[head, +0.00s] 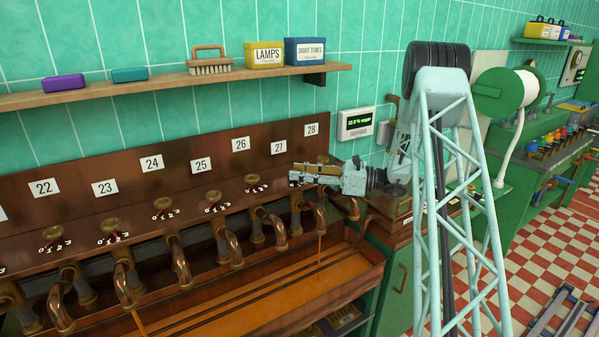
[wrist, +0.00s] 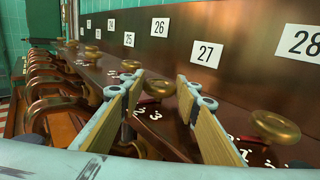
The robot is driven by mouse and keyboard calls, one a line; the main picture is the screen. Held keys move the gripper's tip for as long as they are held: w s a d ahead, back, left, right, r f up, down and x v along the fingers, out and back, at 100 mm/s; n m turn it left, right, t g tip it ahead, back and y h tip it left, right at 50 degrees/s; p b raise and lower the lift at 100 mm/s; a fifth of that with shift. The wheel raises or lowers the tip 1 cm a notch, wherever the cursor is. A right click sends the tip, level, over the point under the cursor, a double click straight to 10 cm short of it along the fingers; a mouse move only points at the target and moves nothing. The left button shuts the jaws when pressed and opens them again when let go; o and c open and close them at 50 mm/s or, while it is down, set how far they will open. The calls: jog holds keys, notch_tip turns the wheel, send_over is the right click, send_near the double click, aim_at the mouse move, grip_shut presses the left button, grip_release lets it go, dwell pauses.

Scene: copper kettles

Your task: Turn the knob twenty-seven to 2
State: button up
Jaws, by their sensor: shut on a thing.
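Knob twenty-seven (wrist: 158,88) is a round brass knob below the label 27 (wrist: 205,53). In the wrist view it sits between the fingertips of my gripper (wrist: 160,82), which is shut on it. White numerals 2 and 3 (wrist: 147,114) show on the dark panel in front of the knob. Its pointer and the rest of its scale are hidden, so its setting cannot be read. In the head view my gripper (head: 294,175) reaches left over the panel below the label 27 (head: 279,147) and hides the knob.
The knob below the label 28 (wrist: 275,125) stands close to my right finger. Knob twenty-six (head: 252,180) and other knobs run left along the panel. Copper spouts (head: 180,262) curve down over an orange trough (head: 245,303). A wall display (head: 356,123) hangs right of the panel.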

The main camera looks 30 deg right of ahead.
jog(key=shift+g, duration=0.3)
jog(key=o, duration=0.9)
jog(key=shift+d, duration=0.15)
jog(key=shift+v, duration=5.85)
jog(key=shift+f, duration=0.2)
